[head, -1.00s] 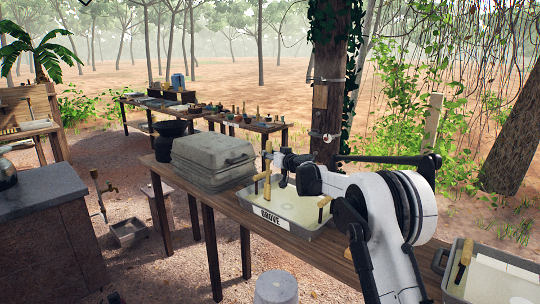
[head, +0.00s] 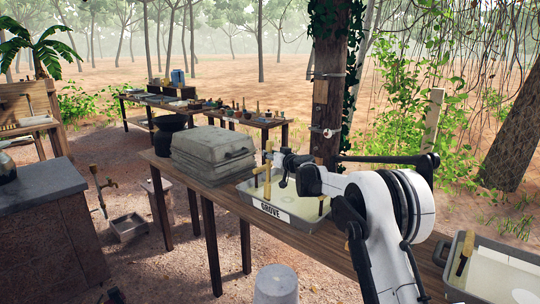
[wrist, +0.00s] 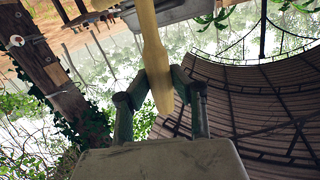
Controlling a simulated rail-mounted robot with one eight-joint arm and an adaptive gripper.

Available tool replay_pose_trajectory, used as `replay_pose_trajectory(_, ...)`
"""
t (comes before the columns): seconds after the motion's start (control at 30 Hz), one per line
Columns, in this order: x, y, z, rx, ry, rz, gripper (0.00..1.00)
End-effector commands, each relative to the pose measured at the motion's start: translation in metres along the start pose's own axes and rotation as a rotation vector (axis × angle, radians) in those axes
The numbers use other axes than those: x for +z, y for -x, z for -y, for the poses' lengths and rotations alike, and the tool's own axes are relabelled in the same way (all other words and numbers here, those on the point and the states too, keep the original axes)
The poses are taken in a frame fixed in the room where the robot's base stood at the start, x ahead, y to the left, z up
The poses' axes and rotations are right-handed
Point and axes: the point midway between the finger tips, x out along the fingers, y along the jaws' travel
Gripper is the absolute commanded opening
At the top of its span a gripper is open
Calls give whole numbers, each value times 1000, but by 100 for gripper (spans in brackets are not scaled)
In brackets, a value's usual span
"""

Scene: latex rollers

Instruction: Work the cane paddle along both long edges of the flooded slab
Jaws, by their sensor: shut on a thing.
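A grey tray (head: 243,205) labelled GROVE stands on the long wooden table and holds pale, cloudy liquid (head: 295,205). No separate slab outline can be told in it. The yellow-brown cane paddle (head: 268,165) stands roughly upright at the tray's left part. My gripper (head: 284,172) is beside it and shut on it. In the wrist view the pale yellow paddle (wrist: 153,50) runs down between the two dark fingers of my gripper (wrist: 160,84). Whether its lower end touches the liquid or slab cannot be told.
A stack of grey lidded trays (head: 212,152) stands just left of the GROVE tray. A short brown piece (head: 321,206) shows at the tray's right end. Another tray with pale contents (head: 500,275) is at lower right. A wooden post (head: 325,100) rises behind the table.

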Motion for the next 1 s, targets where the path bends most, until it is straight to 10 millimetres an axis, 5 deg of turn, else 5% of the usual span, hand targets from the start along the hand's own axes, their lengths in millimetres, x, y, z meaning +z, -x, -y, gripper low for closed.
replay_pose_trajectory(1.0, 13, -1, -2, 0, 0, 0, 0)
